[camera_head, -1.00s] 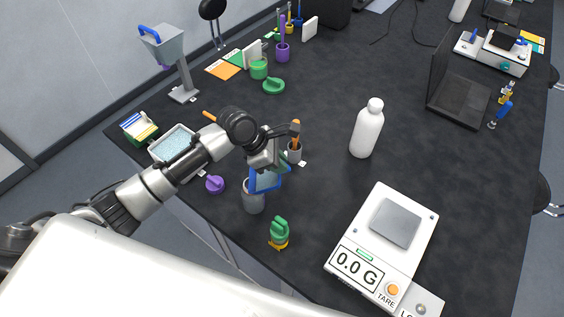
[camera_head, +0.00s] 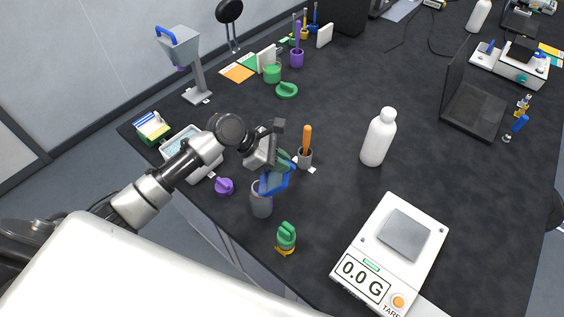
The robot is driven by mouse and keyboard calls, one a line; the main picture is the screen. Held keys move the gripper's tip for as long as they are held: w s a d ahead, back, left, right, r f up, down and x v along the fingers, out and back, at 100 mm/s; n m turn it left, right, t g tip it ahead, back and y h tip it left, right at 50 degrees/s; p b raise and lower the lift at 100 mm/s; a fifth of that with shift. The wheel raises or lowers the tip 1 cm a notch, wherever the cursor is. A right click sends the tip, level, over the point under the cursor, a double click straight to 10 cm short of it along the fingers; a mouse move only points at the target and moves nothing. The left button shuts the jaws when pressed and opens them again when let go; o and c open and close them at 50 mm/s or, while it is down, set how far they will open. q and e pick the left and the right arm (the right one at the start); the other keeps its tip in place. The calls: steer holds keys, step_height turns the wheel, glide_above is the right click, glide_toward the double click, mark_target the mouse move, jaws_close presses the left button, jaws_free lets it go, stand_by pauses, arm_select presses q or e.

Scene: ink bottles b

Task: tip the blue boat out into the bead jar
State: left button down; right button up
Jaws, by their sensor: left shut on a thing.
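My left gripper (camera_head: 281,157) is shut on the blue boat (camera_head: 272,183), a small open weighing boat. It holds the boat steeply tilted over the mouth of the grey bead jar (camera_head: 262,205). The boat's lower end is at or just above the jar's rim; I cannot tell whether they touch. A green piece shows at the fingers, beside the boat. The jar stands upright without a lid, and its inside is hidden. A purple knobbed lid (camera_head: 224,187) lies to the jar's left. My right gripper is not in view.
A small pot with an orange-handled tool (camera_head: 306,148) stands close behind the gripper. A green-topped container (camera_head: 286,237) stands in front of the jar. A tray of pale blue beads (camera_head: 172,148) is partly behind my arm. A scale reading 0.0 G (camera_head: 418,260) and a white bottle (camera_head: 379,138) stand right.

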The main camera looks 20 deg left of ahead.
arm_select(q)
steer(key=shift+s+a+r+h, duration=0.2)
steer(key=shift+a+r+h, duration=0.05)
steer(key=shift+a+h, duration=0.3)
steer(key=shift+s+a+r+t+h, duration=0.25)
steer(key=shift+a+r+t+h, duration=0.2)
steer(key=shift+a+h, duration=0.35)
steer(key=shift+d, duration=0.1)
